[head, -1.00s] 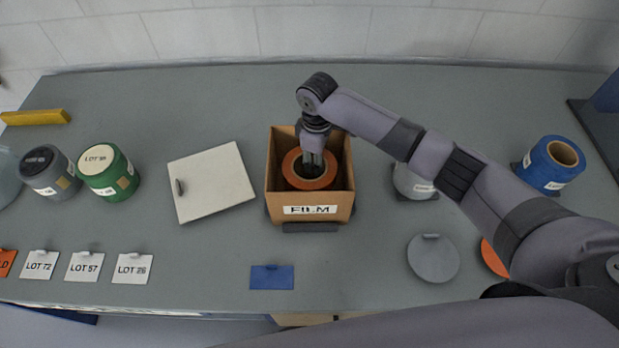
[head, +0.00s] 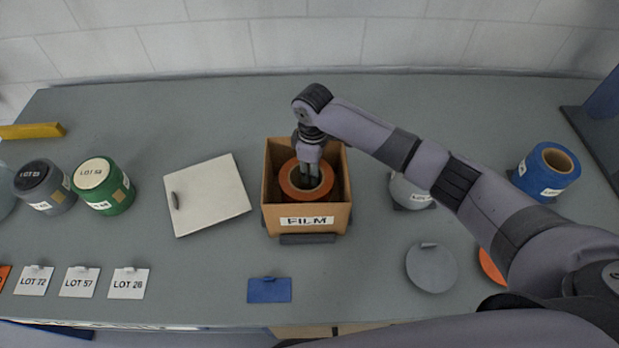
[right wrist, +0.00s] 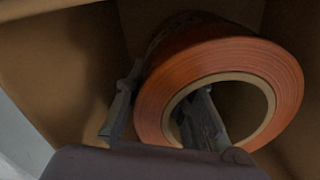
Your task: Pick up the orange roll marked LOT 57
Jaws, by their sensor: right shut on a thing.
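The orange roll (head: 291,187) stands inside the open cardboard box marked FILM (head: 342,212). It also shows in the right wrist view (right wrist: 163,92), with a pale core. No LOT 57 marking on it can be read in these views. My right gripper (head: 309,181) reaches down into the box and is shut on the roll's wall. In the right wrist view one finger is inside the core and the other is outside the roll. My left gripper is not in view.
A white lid-like panel (head: 215,200) lies left of the box. Grey (head: 45,190) and green (head: 104,190) rolls stand at the left. A white roll (head: 408,193) and a blue roll (head: 545,172) are at the right. Cards, including LOT 57 (head: 79,284), line the front.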

